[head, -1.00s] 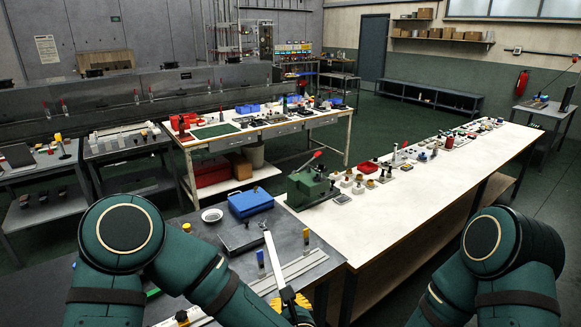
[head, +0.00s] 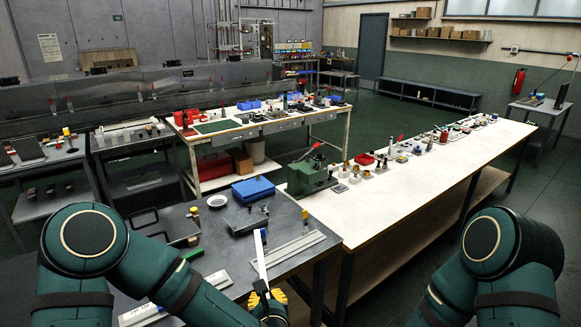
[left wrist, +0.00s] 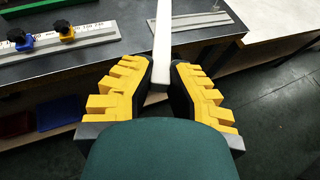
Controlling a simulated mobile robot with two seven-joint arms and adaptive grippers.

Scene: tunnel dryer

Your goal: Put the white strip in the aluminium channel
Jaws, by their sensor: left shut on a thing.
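The white strip (head: 260,257) is held near its near end by my left gripper (head: 267,297). It points away from me over the dark bench. In the left wrist view the strip (left wrist: 162,42) stands between the yellow, dark-padded fingers (left wrist: 160,84), which are shut on it. A long pale metal piece with grooves, apparently the aluminium channel (head: 292,251), lies on the bench to the right of the strip; it also shows in the left wrist view (left wrist: 205,21). The strip overlaps its left part in both views, and I cannot tell whether they touch. My right gripper is out of view.
A scaled rail (left wrist: 92,34) with blue and yellow clamps lies to the left. A dark metal fixture (head: 246,219), a blue box (head: 253,189) and a white bowl (head: 217,201) stand behind. A green press (head: 309,176) stands by the long white bench (head: 400,200).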

